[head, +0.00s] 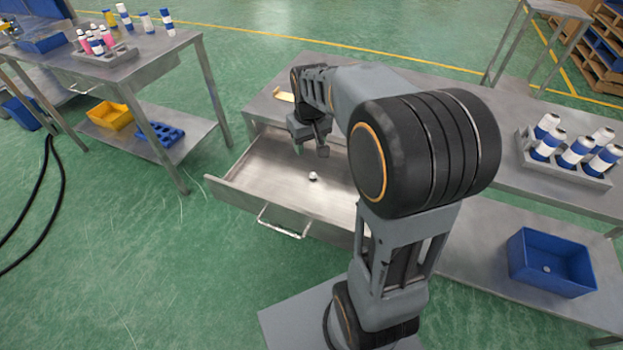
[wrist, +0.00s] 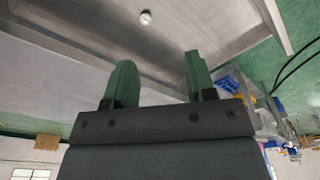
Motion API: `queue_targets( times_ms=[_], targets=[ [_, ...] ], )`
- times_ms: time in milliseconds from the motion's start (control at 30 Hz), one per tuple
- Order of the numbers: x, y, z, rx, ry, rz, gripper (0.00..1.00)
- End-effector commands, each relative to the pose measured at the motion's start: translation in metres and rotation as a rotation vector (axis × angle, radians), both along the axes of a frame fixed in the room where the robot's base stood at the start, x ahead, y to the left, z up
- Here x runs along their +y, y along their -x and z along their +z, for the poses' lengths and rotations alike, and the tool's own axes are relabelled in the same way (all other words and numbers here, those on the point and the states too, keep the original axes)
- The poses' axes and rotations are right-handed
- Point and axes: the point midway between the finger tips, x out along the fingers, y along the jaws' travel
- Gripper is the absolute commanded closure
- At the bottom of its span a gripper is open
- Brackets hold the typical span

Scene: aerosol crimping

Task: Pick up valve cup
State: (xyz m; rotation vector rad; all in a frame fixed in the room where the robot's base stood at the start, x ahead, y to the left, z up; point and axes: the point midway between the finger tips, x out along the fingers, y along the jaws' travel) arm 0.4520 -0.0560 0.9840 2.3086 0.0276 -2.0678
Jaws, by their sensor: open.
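The valve cup (head: 313,176) is a small, pale round piece lying on the floor of the open metal drawer (head: 270,185). It also shows in the wrist view (wrist: 146,17), near the top edge and beyond the fingers. My gripper (head: 311,150) hangs over the back part of the drawer, above and behind the valve cup, apart from it. In the wrist view its two green fingers (wrist: 155,80) are spread with nothing between them. Part of the drawer is hidden behind my arm.
A blue bin (head: 550,264) stands on the lower shelf at right. A tray of blue-and-white cans (head: 565,165) stands on the worktop at right. A yellow piece (head: 284,95) lies on the worktop behind the drawer. The drawer's walls surround the valve cup; the drawer floor around it is clear.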

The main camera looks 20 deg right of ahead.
Motion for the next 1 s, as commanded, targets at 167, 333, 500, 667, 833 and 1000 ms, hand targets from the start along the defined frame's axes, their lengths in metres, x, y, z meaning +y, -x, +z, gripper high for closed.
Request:
queue_targets(
  times_ms=[167,333,500,667,833,1000],
  targets=[
    [-0.023,-0.045,-0.043,0.069,-0.006,0.022,0.49],
    [-0.039,-0.064,-0.067,0.101,-0.012,0.028,0.49],
    [-0.046,-0.070,-0.094,0.115,-0.014,0.029,0.49],
    [-0.047,-0.070,-0.123,0.115,-0.014,0.028,0.49],
    [-0.047,-0.070,-0.147,0.113,-0.014,0.027,0.49],
    [-0.047,-0.070,-0.157,0.111,-0.013,0.027,0.49]
  ],
)
